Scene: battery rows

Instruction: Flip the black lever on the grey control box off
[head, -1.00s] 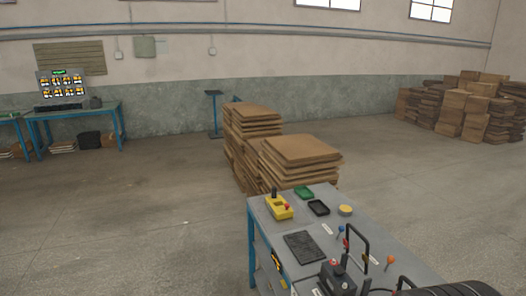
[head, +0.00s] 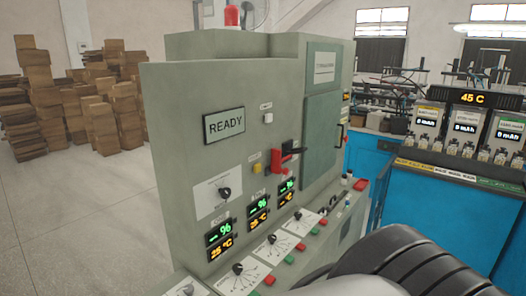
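A tall grey control cabinet (head: 180,115) fills the middle of the head view. Its face carries a red switch (head: 277,158) with a black lever (head: 295,151) sticking out to the right. I cannot tell whether this is the grey control box named in the task, or which position the lever is in. My gripper is not in view. Only a dark ribbed part of my own body shows at the bottom right.
The cabinet has a READY sign (head: 224,125), lit displays (head: 220,238), and a sloped panel with dials (head: 272,240). A blue bench (head: 440,215) with battery testers (head: 472,125) stands at right. Box stacks (head: 100,95) are at left, with open floor before them.

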